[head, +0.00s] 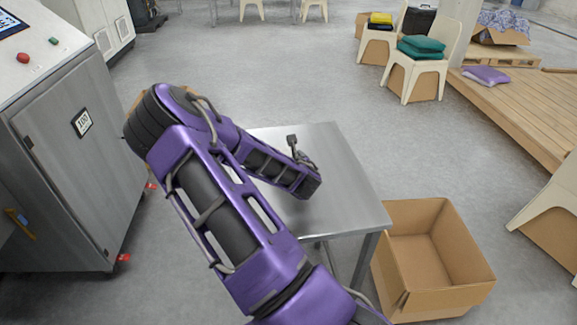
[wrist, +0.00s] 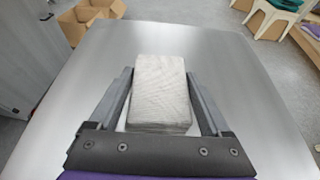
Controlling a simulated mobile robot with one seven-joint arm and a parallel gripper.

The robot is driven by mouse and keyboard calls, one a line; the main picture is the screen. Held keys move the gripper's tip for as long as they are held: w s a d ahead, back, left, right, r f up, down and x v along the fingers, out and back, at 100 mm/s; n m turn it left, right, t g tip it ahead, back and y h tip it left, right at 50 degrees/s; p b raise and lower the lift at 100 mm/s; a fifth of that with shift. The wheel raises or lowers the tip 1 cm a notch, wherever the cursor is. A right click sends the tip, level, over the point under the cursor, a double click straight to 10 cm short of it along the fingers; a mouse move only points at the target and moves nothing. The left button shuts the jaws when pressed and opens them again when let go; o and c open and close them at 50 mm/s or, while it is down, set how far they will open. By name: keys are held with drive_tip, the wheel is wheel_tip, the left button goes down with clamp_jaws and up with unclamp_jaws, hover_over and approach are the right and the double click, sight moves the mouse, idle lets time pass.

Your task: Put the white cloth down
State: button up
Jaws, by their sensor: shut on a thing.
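The white cloth (wrist: 160,92) is a folded rectangular stack between the two fingers of my gripper (wrist: 159,88) in the wrist view. My gripper is shut on it, a finger along each side. Below and around it is the bare top of a grey metal table (wrist: 235,85). I cannot tell whether the cloth touches the table top or is just above it. In the head view my arm reaches over the same table (head: 345,180), and the cloth and the fingertips are hidden behind the arm.
An open, empty cardboard box (head: 430,255) stands on the floor right of the table. A grey machine cabinet (head: 75,160) stands at the left. A chair with green cushions (head: 420,55) is at the back right, near a wooden platform (head: 520,100). The table's right side is clear.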

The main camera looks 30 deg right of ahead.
wheel_tip(320, 180, down, 4)
drive_tip(key=shift+r, duration=0.25)
drive_tip(key=o, duration=1.2)
drive_tip(key=shift+s, duration=0.1)
drive_tip(key=v, duration=1.2)
drive_tip(key=shift+a, duration=0.1)
